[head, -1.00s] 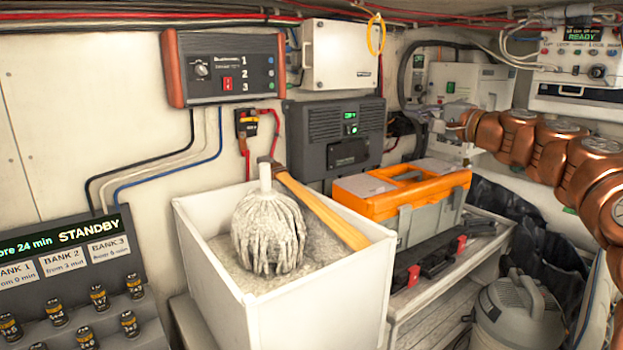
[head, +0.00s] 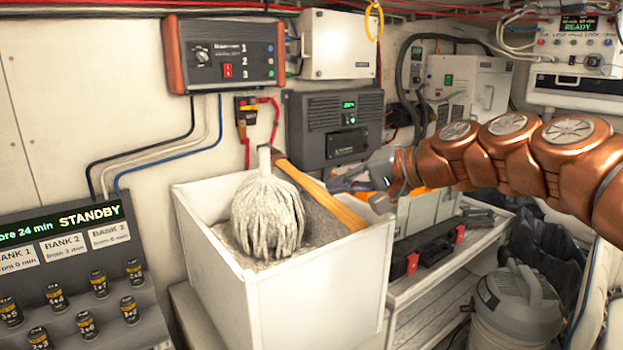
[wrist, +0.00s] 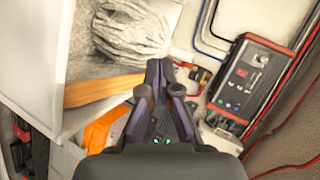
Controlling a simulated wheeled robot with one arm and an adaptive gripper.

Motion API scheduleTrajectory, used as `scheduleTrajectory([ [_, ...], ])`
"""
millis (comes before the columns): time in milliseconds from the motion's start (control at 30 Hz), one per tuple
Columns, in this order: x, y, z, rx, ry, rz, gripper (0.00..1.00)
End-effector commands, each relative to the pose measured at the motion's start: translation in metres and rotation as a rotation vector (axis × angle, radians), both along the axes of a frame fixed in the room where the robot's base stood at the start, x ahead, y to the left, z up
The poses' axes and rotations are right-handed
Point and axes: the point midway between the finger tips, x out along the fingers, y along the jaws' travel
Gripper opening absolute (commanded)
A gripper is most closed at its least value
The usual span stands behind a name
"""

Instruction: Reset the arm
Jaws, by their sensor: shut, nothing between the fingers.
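My copper-coloured arm reaches in from the right in the head view. My gripper (head: 376,190) is at its left end, in front of the orange-lidded toolbox and close to the right edge of the white bin. In the wrist view my gripper (wrist: 160,68) points up the picture, with its two dark fingers together and nothing held between them.
A white bin (head: 310,285) holds a grey mop head (head: 268,215) and a wooden handle (head: 318,196). A toolbox (head: 430,212) stands on a shelf beside it. A grey vacuum (head: 518,305) stands lower right. A switch panel (head: 228,55) hangs on the wall.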

Motion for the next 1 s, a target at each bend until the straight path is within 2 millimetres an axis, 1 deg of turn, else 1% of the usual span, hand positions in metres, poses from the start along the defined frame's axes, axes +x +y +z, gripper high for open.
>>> scheduleTrajectory([
  [33,-0.021,0.008,-0.026,-0.068,0.017,0.034,0.00],
  [67,-0.033,0.013,-0.040,-0.107,0.030,0.055,0.00],
  [100,-0.049,0.017,-0.059,-0.161,0.049,0.083,0.00],
  [167,-0.073,0.020,-0.088,-0.240,0.078,0.120,0.00],
  [200,-0.089,0.020,-0.108,-0.295,0.099,0.143,0.00],
  [267,-0.112,0.017,-0.135,-0.372,0.127,0.173,0.00],
  [300,-0.127,0.014,-0.155,-0.424,0.153,0.192,0.00],
  [367,-0.150,0.006,-0.182,-0.499,0.188,0.219,0.00],
  [400,-0.167,0.000,-0.201,-0.549,0.215,0.237,0.00],
  [467,-0.191,-0.012,-0.227,-0.621,0.256,0.261,0.00],
  [500,-0.206,-0.021,-0.244,-0.667,0.286,0.275,0.00],
  [567,-0.230,-0.036,-0.267,-0.736,0.330,0.291,0.00],
  [600,-0.246,-0.046,-0.282,-0.781,0.361,0.302,0.00],
  [700,-0.286,-0.074,-0.315,-0.878,0.446,0.326,0.00],
  [800,-0.320,-0.099,-0.339,-0.955,0.521,0.343,0.00],
  [900,-0.344,-0.116,-0.353,-1.005,0.579,0.353,0.00],
  [1000,-0.358,-0.126,-0.360,-1.031,0.611,0.359,0.00],
])
